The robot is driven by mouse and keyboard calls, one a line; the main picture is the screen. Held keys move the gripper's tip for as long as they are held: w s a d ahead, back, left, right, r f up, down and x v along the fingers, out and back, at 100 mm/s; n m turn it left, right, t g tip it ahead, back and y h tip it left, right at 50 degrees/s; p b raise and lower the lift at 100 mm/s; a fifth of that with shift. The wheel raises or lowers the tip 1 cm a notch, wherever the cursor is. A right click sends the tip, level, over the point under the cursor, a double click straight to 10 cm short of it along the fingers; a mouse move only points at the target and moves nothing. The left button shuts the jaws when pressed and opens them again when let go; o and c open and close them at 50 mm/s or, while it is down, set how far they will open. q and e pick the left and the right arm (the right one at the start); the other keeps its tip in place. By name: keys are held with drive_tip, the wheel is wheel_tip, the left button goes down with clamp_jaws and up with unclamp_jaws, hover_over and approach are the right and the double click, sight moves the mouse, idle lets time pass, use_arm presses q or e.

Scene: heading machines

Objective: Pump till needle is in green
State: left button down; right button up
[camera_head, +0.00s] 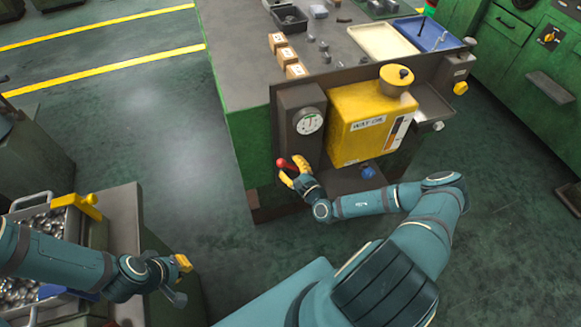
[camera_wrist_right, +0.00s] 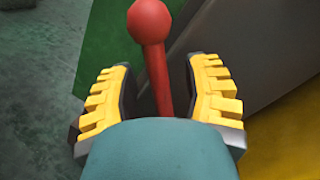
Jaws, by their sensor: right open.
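A round white gauge (camera_head: 308,121) sits on a dark panel at the machine's front, left of the yellow way oil tank (camera_head: 365,125). The gauge's needle is too small to read. A red-knobbed pump lever (camera_head: 282,163) sticks out below the gauge. My right gripper (camera_head: 293,171) is at the lever. In the right wrist view the red ball knob (camera_wrist_right: 149,21) and its red rod stand between the two yellow fingers of the gripper (camera_wrist_right: 160,95), with gaps on both sides. My left gripper (camera_head: 181,277) hangs at the lower left, away from the pump; its fingers are unclear.
The green machine's grey top (camera_head: 240,50) holds small boxes (camera_head: 285,55), a cream tray (camera_head: 383,41) and a blue tray (camera_head: 428,34). A bin of metal parts (camera_head: 40,225) stands by my left arm. The floor (camera_head: 180,130) left of the machine is clear.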

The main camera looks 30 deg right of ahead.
sight(303, 148)
drive_tip(key=shift+w, duration=0.1)
drive_tip(key=shift+c, duration=0.5)
clamp_jaws()
drive_tip(key=shift+d+r, duration=0.1)
drive_tip(key=shift+r, duration=0.05)
drive_tip(key=shift+d+r+m+p, duration=0.45)
drive_tip(key=shift+m+p, duration=0.25)
drive_tip(key=shift+m, duration=0.2)
drive_tip(key=shift+s+d+r+m+t+p, duration=0.2)
drive_tip(key=shift+d+m, duration=0.1)
drive_tip(key=shift+m, duration=0.1)
drive_tip(key=shift+s+d+r+m+t+p, duration=0.15)
drive_tip(key=shift+d+m+t, duration=0.1)
drive_tip(key=shift+m, duration=0.15)
drive_tip(key=d+m, duration=0.1)
drive_tip(key=m, duration=0.1)
drive_tip(key=shift+s+d+r+m+t, duration=0.1)
drive_tip(key=shift+d+r+m+t, duration=0.1)
drive_tip(key=shift+d+m+t, duration=0.15)
drive_tip(key=shift+s+d+r+m+h, duration=0.15)
drive_tip(key=shift+d+m+h, duration=0.1)
drive_tip(key=shift+d+m, duration=0.45)
drive_tip(key=shift+s+d+f+m+h, duration=0.1)
drive_tip(key=shift+d+m+h, duration=0.25)
drive_tip(key=shift+m, duration=0.5)
drive_tip(key=shift+d, duration=0.1)
